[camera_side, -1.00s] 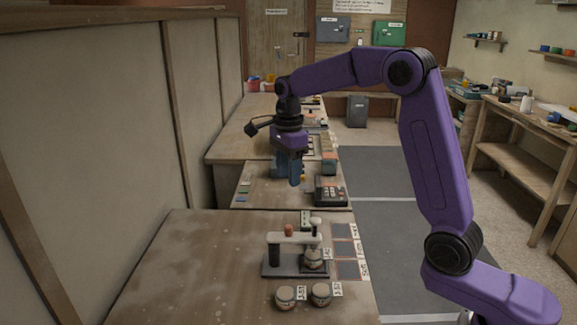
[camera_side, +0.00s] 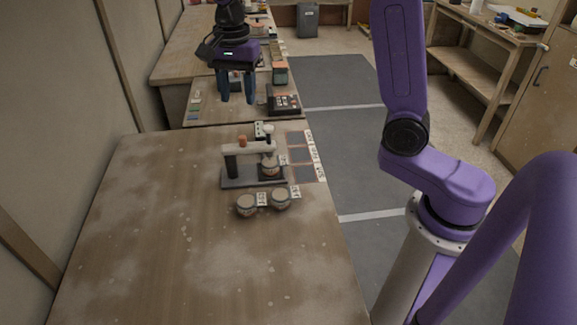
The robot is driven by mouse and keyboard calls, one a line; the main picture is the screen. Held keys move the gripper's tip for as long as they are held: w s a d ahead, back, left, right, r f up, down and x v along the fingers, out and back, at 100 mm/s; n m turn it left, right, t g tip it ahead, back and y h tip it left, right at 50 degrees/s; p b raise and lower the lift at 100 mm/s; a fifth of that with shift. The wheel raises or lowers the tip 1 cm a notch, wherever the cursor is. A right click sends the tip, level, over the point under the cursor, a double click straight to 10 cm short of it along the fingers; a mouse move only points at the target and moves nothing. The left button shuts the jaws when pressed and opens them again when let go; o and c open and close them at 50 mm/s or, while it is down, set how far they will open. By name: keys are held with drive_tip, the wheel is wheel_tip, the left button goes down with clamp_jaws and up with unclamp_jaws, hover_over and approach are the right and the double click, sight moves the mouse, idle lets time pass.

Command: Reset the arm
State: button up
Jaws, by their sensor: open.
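My gripper (camera_side: 236,98) hangs at the upper left of the side view, fingers pointing down. Its two blue fingers are apart, with nothing seen between them. It appears in front of the farther table (camera_side: 205,118), above or beyond the near table (camera_side: 190,255); its exact height is hard to tell. My purple arm reaches in from the right.
A small press-like stand (camera_side: 240,178) is on the near table, with a round jar (camera_side: 270,168) under its arm. Two more jars (camera_side: 246,206) (camera_side: 281,199) stand in front. Square pads (camera_side: 301,154) line the right edge. A dark keypad box (camera_side: 284,100) sits beyond. The table's front is clear.

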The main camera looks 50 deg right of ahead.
drive_tip(key=s+d+f+n, duration=0.1)
drive_tip(key=s+f+n, duration=0.1)
drive_tip(key=s+n, duration=1)
drive_tip(key=s+d+f+n, duration=0.1)
drive_tip(key=s+f+n, duration=0.2)
drive_tip(key=s+n, duration=1)
drive_tip(key=s, duration=0.5)
drive_tip(key=shift+s+d+f+n, duration=0.15)
drive_tip(key=shift+d+f+n, duration=0.1)
drive_tip(key=shift+d+n, duration=0.05)
idle(0.4)
